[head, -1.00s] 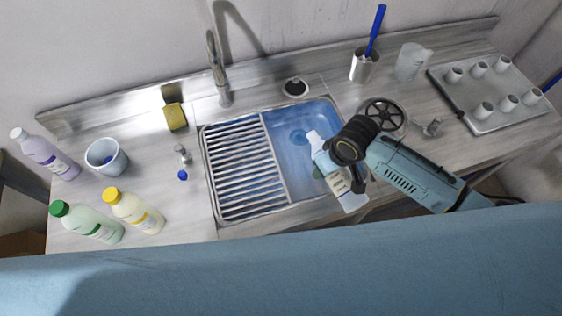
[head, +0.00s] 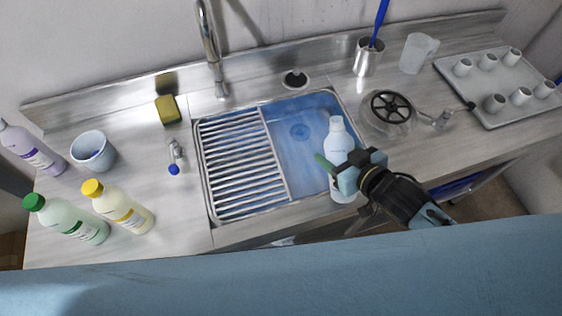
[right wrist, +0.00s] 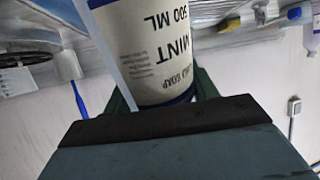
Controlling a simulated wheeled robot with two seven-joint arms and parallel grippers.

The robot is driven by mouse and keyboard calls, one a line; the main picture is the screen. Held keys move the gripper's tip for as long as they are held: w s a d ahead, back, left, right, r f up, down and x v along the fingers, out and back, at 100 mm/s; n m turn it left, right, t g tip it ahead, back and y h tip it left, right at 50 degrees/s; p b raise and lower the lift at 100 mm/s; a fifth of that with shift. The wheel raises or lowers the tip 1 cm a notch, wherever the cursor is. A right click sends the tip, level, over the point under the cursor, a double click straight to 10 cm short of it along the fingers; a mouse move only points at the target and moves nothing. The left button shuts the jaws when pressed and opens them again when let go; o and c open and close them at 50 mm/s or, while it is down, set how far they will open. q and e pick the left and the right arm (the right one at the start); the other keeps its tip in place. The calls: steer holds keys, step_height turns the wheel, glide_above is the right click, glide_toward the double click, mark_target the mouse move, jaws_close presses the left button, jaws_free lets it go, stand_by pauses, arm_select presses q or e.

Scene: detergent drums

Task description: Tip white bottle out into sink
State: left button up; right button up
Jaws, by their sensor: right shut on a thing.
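The white bottle (head: 336,138) is held near the front right of the sink (head: 285,125), whose right part is a blue basin with a drain. The bottle looks roughly upright, its narrow top towards the back wall. I cannot tell whether it has a cap. My right gripper (head: 342,172) is shut around the bottle's lower body from the right. In the right wrist view the bottle (right wrist: 150,45) sits between the fingers, its label with "MINT" and "500 ML" showing upside down. My left gripper is not in view.
A slatted rack (head: 240,165) covers the sink's left part. The tap (head: 212,50) stands behind it. A black-spoked wheel (head: 391,106) lies right of the basin. Green-capped (head: 75,220) and yellow-capped (head: 120,207) bottles stand left. A tray of white cups (head: 490,90) is at far right.

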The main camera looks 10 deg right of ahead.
steer(key=shift+r+t+y+b, duration=0.15)
steer(key=shift+t+y+b, duration=0.3)
steer(key=shift+t+b, duration=0.85)
steer(key=shift+r+t+y+b, duration=0.15)
steer(key=shift+t+y+b, duration=0.35)
steer(key=shift+b, duration=1.5)
steer(key=shift+r+t+b, duration=0.25)
steer(key=shift+t+b, duration=0.25)
steer(key=shift+b, duration=0.15)
steer(key=shift+r, duration=0.1)
